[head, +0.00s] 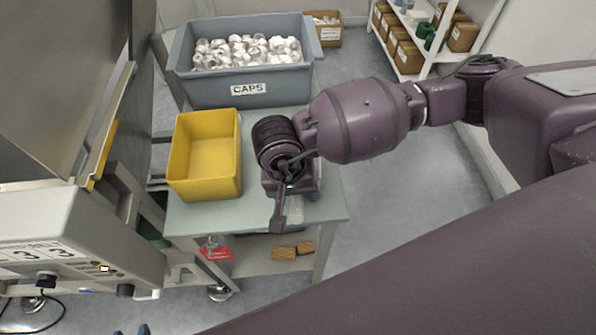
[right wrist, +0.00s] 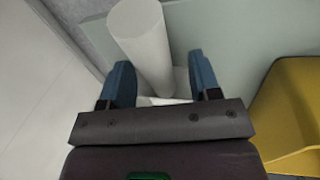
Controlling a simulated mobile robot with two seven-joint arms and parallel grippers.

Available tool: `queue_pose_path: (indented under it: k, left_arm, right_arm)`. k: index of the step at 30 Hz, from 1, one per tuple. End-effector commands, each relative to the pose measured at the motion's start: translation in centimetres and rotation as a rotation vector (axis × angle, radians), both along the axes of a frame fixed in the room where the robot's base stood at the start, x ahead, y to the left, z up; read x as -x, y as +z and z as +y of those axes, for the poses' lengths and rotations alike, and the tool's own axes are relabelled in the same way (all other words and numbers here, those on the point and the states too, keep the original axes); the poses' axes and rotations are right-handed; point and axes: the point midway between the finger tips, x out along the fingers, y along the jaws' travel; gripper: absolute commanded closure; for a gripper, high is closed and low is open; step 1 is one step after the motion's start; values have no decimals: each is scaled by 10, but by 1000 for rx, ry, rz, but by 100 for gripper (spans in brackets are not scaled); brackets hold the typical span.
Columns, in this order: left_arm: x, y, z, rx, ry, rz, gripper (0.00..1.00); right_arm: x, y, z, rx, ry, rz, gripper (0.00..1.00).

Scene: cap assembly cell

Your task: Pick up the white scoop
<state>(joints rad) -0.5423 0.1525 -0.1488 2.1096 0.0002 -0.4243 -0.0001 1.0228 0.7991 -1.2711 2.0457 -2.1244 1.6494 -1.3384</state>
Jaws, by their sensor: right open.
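The white scoop (right wrist: 143,38) shows in the right wrist view as a pale, tilted cylinder running from the top edge down between the blue fingers. Its lower end is partly hidden behind my gripper's dark front edge. My right gripper (right wrist: 160,72) is open, with one finger on each side of the scoop and a visible gap at the right finger. In the head view the right wrist hangs over the table's front right part and hides most of what is under it. Two blue tips at the bottom edge look like my left gripper (head: 131,330); the rest is out of frame.
A yellow bin (head: 207,188) stands on the pale green table (head: 200,220), left of my right wrist. A grey bin labelled CAPS (head: 205,92), full of white caps, stands behind. A machine with a control panel (head: 75,265) is at the left. Shelving stands at the back right.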

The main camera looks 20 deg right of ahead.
Motion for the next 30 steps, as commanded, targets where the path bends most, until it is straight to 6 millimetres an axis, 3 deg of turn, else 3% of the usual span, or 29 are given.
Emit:
queue_pose_path:
  k: [19, 30]
  left_arm:
    - [1, -3, 0, 1, 1, 4, 57]
    - [1, -3, -1, 2, 2, 4, 57]
  right_arm:
    - [0, -4, 0, 0, 0, 0, 43]
    - [0, -4, 0, 0, 0, 0, 100]
